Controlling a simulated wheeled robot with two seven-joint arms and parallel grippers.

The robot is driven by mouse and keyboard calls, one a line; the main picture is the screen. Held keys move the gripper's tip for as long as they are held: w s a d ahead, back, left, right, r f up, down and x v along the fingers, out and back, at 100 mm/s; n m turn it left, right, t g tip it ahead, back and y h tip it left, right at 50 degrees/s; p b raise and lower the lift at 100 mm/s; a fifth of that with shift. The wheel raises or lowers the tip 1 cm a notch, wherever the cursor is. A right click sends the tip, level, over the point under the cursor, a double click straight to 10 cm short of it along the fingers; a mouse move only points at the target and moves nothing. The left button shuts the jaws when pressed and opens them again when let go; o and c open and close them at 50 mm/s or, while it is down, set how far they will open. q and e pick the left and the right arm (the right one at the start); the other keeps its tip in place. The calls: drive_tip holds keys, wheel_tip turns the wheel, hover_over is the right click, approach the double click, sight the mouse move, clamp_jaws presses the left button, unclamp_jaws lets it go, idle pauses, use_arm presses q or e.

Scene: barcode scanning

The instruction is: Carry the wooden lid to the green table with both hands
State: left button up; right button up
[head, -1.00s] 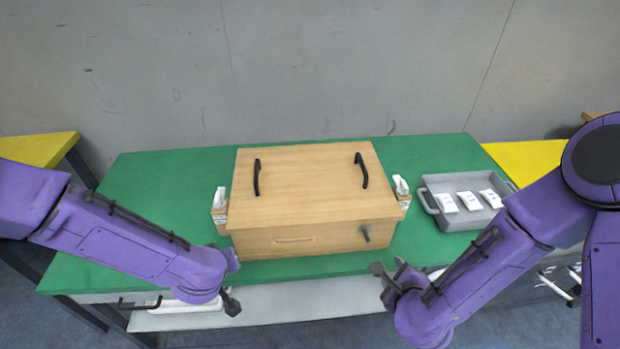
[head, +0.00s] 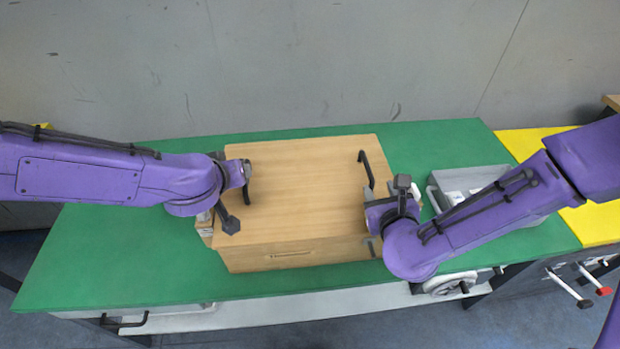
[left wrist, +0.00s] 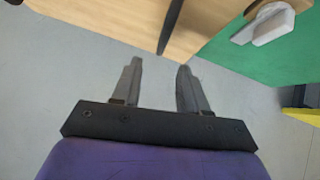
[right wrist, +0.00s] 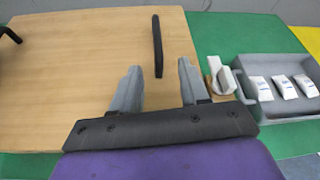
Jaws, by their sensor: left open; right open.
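The wooden lid (head: 310,190) lies on the wooden box (head: 298,257) on the green table (head: 110,250). It has two black handles. The right handle (head: 366,170) shows whole; the left handle is mostly hidden by my left gripper (head: 239,195) in the head view. My left gripper is open over the lid's left edge, and the left wrist view shows the left handle (left wrist: 171,26) ahead of its fingers. My right gripper (head: 387,212) is open at the lid's right front, and in the right wrist view the right handle (right wrist: 157,46) stands ahead of its fingers, apart from them.
A grey bin (right wrist: 262,108) with white packets (right wrist: 283,87) stands right of the box. A small holder with a white item (right wrist: 222,76) is between them. Yellow surface (head: 580,215) adjoins at right. The green table's left part is clear.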

sight(371, 176)
drive_tip(key=shift+a, duration=0.1)
use_arm(q)
drive_tip(key=x, duration=1)
drive_tip(key=shift+w+a+f, duration=0.15)
drive_tip(key=shift+w+f, duration=0.1)
drive_tip(key=shift+f, duration=0.1)
use_arm(e)
drive_tip(key=x, duration=1)
drive_tip(key=shift+w+a+f, duration=0.1)
drive_tip(key=shift+w+f, duration=0.1)
drive_tip(key=shift+w, duration=0.15)
use_arm(q)
clamp_jaws()
use_arm(e)
clamp_jaws()
use_arm(q)
drive_tip(key=shift+a, duration=0.1)
drive_tip(key=shift+r, duration=0.15)
use_arm(e)
drive_tip(key=shift+r, duration=0.1)
